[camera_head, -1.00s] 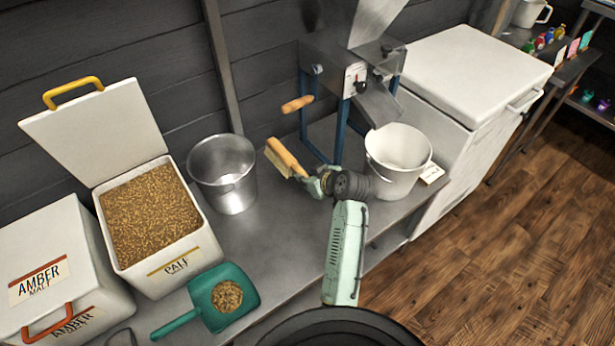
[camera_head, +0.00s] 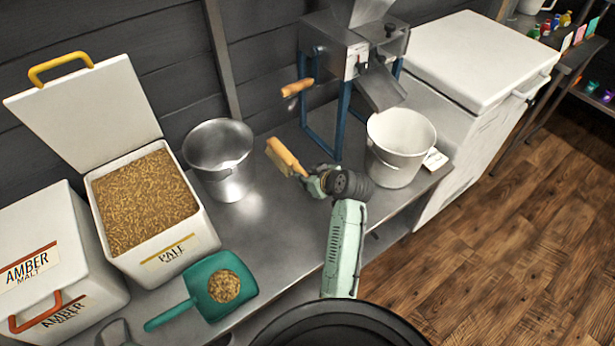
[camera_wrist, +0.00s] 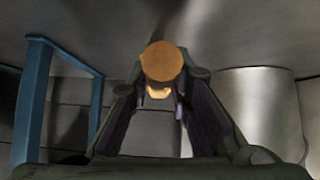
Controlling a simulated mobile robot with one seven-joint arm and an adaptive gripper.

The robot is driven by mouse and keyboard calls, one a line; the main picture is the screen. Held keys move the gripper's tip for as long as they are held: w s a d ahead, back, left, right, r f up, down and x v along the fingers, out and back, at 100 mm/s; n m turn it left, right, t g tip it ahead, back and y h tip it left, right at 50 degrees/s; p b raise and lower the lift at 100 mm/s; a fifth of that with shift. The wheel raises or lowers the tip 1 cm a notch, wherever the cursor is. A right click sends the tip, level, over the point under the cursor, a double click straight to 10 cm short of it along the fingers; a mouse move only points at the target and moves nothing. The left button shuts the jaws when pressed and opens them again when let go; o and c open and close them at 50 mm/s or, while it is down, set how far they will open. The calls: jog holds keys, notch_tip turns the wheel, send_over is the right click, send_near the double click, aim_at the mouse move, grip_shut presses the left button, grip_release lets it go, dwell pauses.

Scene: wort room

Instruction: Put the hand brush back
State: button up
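The hand brush (camera_head: 284,157) has a wooden handle and pale bristles. In the head view it is above the metal bench, between the steel bucket and the mill. My gripper (camera_head: 308,181) is at the handle's near end. In the wrist view the round end of the wooden handle (camera_wrist: 162,62) sits between the two fingertips of my gripper (camera_wrist: 162,78), which are closed in on it. The bristles are mostly hidden in the wrist view. I cannot tell how high the brush is above the bench.
A steel bucket (camera_head: 221,160) stands left of the brush. The blue-legged mill (camera_head: 340,60) with a wooden crank handle is behind, and a white bucket (camera_head: 398,150) stands right. A green scoop (camera_head: 205,293) with grain and malt bins (camera_head: 150,255) are at left.

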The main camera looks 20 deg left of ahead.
jog(key=o, duration=0.5)
jog(key=v, duration=1.2)
